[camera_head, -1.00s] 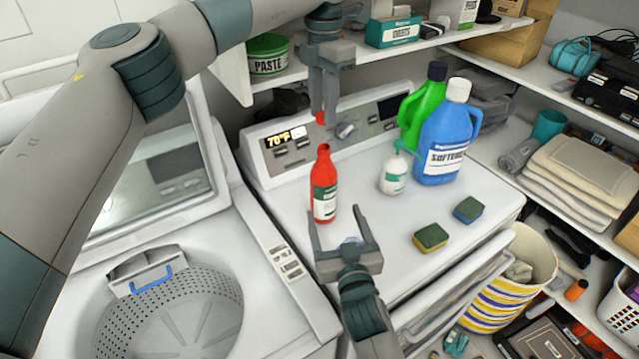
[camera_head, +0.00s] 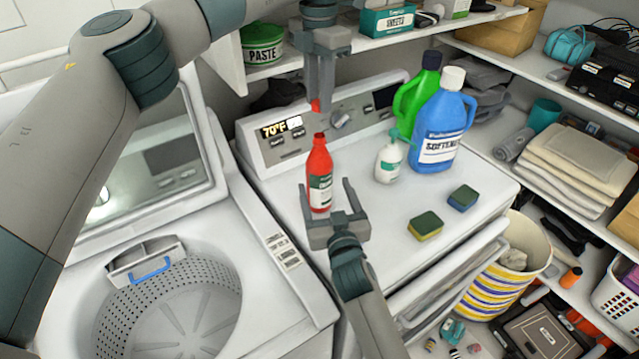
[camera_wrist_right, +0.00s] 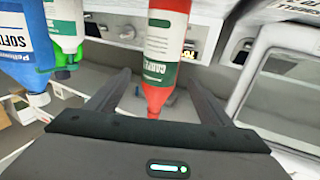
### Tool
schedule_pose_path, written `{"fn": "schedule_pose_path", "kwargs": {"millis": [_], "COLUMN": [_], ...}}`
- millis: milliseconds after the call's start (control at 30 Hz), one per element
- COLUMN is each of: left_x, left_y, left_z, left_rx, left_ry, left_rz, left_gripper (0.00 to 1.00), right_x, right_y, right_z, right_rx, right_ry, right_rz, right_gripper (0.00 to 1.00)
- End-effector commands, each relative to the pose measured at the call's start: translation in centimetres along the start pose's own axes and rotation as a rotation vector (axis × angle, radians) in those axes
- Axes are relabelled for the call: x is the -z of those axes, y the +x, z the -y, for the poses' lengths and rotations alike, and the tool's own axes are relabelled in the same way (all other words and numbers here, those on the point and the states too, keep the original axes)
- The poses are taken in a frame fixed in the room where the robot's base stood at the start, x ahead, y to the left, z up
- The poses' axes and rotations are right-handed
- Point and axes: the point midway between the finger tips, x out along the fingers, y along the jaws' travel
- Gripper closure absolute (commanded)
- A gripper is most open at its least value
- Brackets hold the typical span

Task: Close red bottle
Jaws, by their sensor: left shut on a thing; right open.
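The red bottle (camera_head: 320,172) stands upright and uncapped on the white machine top, with a white and green label. My left gripper (camera_head: 317,100) is shut on a small red cap (camera_head: 315,105), held just above the bottle's neck and apart from it. My right gripper (camera_head: 326,200) is open at the front of the bottle, its fingers on either side of the bottle's lower part. In the right wrist view, the bottle (camera_wrist_right: 162,60) appears upside down between the open fingers (camera_wrist_right: 165,85). I cannot tell whether the fingers touch it.
A white spray bottle (camera_head: 389,163), blue softener jug (camera_head: 441,125) and green jug (camera_head: 414,95) stand to the right. Two sponges (camera_head: 426,226) (camera_head: 463,198) lie near the front edge. An open washer (camera_head: 170,310) is at left; a shelf (camera_head: 375,45) is above.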

Motion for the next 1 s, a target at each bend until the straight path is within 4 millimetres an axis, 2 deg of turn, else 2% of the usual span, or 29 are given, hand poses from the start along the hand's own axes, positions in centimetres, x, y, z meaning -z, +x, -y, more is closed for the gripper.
{"fn": "schedule_pose_path", "kwargs": {"millis": [200,400,600,900,967,1000], "left_x": [0.0,0.0,0.0,0.0,0.0,0.0], "left_y": [0.0,0.0,0.0,0.0,0.0,0.0], "left_z": [0.0,0.0,0.0,0.0,0.0,0.0], "left_rx": [0.000,0.000,0.000,0.000,0.000,0.000], "left_ry": [0.000,0.000,0.000,0.000,0.000,0.000], "left_rz": [0.000,0.000,0.000,0.000,0.000,0.000], "left_gripper": [0.95,0.95,0.95,0.95,0.95,0.95], "right_x": [0.1,0.1,0.1,0.1,0.0,0.0], "right_y": [3.6,6.0,7.1,7.2,7.2,7.2], "right_z": [0.0,0.0,0.0,0.0,0.0,0.0], "right_rx": [0.001,0.000,0.001,0.001,0.001,0.001], "right_ry": [0.000,-0.001,0.000,0.000,0.000,0.000], "right_rz": [-0.002,-0.001,-0.001,-0.001,-0.001,-0.001], "right_gripper": [0.26,0.26,0.26,0.26,0.38,0.48]}}
